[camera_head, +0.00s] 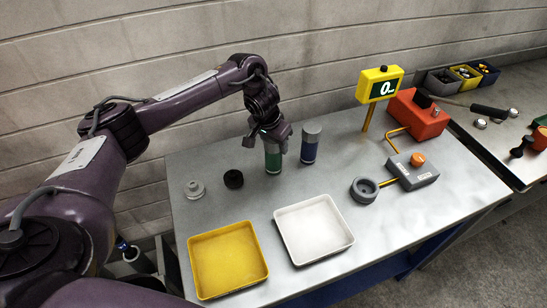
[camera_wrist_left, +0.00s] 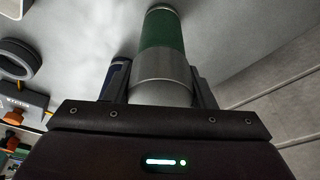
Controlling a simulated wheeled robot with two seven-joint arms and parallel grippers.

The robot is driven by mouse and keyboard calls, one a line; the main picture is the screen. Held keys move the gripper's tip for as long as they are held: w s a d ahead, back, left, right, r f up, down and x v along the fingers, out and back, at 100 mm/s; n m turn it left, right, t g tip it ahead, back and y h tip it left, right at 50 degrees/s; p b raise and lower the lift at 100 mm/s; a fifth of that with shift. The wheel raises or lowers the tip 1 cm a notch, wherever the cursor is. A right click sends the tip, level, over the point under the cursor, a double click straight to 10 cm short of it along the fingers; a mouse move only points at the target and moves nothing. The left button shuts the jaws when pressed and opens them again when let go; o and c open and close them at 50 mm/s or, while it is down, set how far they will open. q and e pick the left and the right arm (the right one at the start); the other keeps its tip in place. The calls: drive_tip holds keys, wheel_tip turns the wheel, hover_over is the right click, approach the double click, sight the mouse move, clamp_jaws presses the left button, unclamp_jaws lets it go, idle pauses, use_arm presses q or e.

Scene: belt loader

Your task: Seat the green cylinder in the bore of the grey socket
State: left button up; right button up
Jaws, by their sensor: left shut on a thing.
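The green cylinder (camera_head: 273,161) is upright near the back of the table, in the grip of my left gripper (camera_head: 270,141). In the left wrist view the green cylinder (camera_wrist_left: 162,36) has a grey metal part between the two fingers of my left gripper (camera_wrist_left: 163,92). I cannot tell whether its lower end touches the table. The grey socket (camera_head: 359,194) is a round ring with an open bore, apart from the cylinder and to its right. The socket (camera_wrist_left: 30,72) also shows at the left edge of the left wrist view. My right gripper is not in view.
A blue cylinder (camera_head: 309,153) with a grey top stands just right of my left gripper. A grey box (camera_head: 411,178) with an orange button joins the socket by a yellow rod. Yellow (camera_head: 262,279) and white (camera_head: 348,243) trays lie in front. A black ring (camera_head: 233,179) sits left.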

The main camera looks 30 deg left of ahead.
use_arm(q)
clamp_jaws()
drive_tip(key=shift+w+r, duration=0.1)
drive_tip(key=shift+r, duration=0.05)
drive_tip(key=shift+w+r, duration=0.1)
drive_tip(key=shift+r, duration=0.4)
wheel_tip(320, 180, up, 19)
drive_tip(key=p, duration=0.4)
